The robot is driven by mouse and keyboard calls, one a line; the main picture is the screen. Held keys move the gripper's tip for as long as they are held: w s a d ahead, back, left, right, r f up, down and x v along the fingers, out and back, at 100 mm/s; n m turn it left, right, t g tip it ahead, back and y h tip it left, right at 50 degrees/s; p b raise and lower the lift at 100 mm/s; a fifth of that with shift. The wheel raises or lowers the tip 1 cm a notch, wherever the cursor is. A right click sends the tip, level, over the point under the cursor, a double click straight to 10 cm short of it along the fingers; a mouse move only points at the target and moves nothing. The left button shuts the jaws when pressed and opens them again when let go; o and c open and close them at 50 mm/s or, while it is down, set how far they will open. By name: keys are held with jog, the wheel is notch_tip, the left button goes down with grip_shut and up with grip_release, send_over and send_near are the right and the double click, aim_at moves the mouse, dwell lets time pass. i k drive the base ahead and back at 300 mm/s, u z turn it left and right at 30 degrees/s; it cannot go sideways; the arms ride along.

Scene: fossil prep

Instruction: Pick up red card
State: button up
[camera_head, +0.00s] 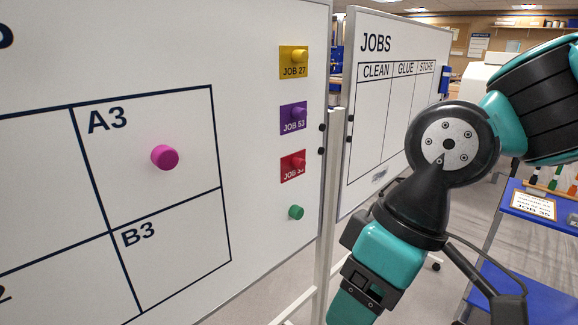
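The red card (287,170) is flat on the near whiteboard, in the column of cards at its right side. A red magnet (299,162) sits on the card and covers part of its face; the label reads "JOB" with a number partly hidden. My arm stands at the right of the view, in front of the far board. Its teal and black lower end runs down out of the bottom edge. My gripper's fingers are outside the view, so I cannot see what they hold.
A yellow card (289,67) and a purple card (289,121) hang above the red one. A green magnet (295,212) is below. A pink magnet (165,157) is in cell A3. The JOBS board (400,107) stands behind. A blue cart (527,290) is at right.

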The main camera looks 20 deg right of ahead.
aim_at(293, 165)
jog(key=u, duration=0.05)
jog(key=k, duration=1)
jog(key=z, duration=1)
jog(key=i, duration=0.7)
jog(key=u, duration=0.45)
jog(key=i, duration=0.7)
jog(key=u, duration=0.35)
